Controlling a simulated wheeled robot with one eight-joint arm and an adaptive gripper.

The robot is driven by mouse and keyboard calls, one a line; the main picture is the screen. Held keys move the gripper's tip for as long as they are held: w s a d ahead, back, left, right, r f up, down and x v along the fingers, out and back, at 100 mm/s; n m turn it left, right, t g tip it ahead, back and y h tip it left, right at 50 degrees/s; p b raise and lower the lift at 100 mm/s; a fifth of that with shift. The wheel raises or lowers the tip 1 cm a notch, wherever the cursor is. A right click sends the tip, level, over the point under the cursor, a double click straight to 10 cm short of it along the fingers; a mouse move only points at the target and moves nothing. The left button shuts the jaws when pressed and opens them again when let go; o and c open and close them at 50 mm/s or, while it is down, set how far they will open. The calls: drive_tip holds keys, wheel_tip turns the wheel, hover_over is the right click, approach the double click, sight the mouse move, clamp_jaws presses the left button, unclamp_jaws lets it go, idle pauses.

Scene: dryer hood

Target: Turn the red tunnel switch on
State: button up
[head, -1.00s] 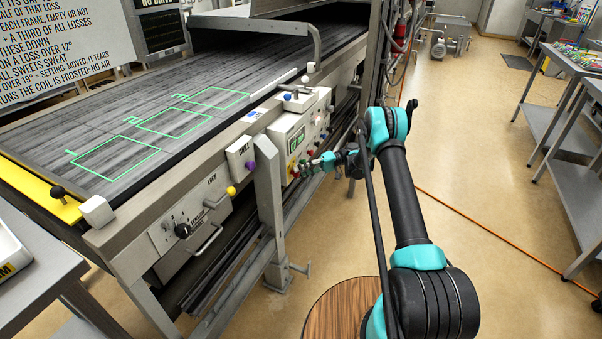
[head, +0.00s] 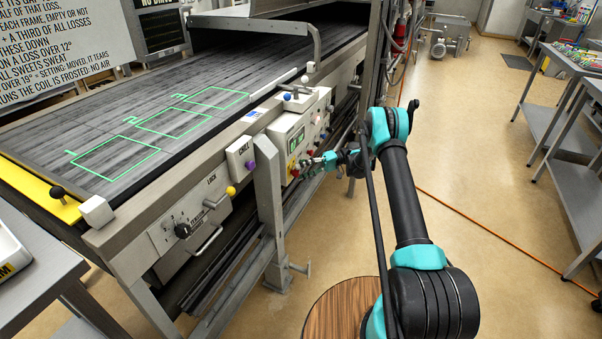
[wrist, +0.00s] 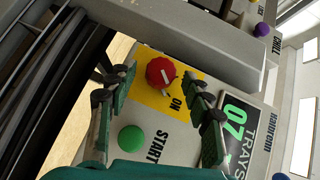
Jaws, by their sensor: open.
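The red tunnel switch (wrist: 161,73) is a round knob with a pale pointer line, on a yellow plate (wrist: 150,99) marked ON, in the wrist view. In the head view the red knob (head: 294,172) is small, on the side panel of the tunnel. My gripper (wrist: 158,83) is open, its two fingers on either side of the knob in the picture. I cannot tell whether they touch it. My gripper (head: 305,166) also shows in the head view, close to the panel.
A green START button (wrist: 131,138) is below the switch. A TRAYS display (wrist: 240,120) reads 07. A purple CHILL knob (head: 250,166) and yellow-knobbed LOCK lever (head: 231,191) are left along the rail. A grey leg (head: 270,210) stands below. Floor to the right is mostly clear.

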drive_tip(key=v, duration=0.6)
drive_tip(key=shift+d, duration=0.3)
drive_tip(key=shift+w+r, duration=0.1)
drive_tip(key=shift+w, duration=0.05)
drive_tip(key=shift+r, duration=0.1)
drive_tip(key=s+d+r+m+t+h, duration=0.3)
drive_tip(key=s+r, duration=0.4)
drive_tip(key=s+d+r+m+t+h, duration=0.2)
drive_tip(key=s+d+r+t+h, duration=0.15)
drive_tip(key=s+r, duration=0.4)
drive_tip(key=s+d+f+t+h, duration=0.1)
drive_tip(key=s+d+h, duration=0.1)
drive_tip(key=s+d, duration=0.3)
drive_tip(key=s+d+f+m+t+h, duration=0.1)
drive_tip(key=s+d, duration=0.4)
drive_tip(key=s, duration=0.8)
drive_tip(key=s+d+t+h, duration=0.2)
drive_tip(key=s+d+h, duration=0.3)
drive_tip(key=s, duration=0.5)
drive_tip(key=shift+f+m, duration=0.4)
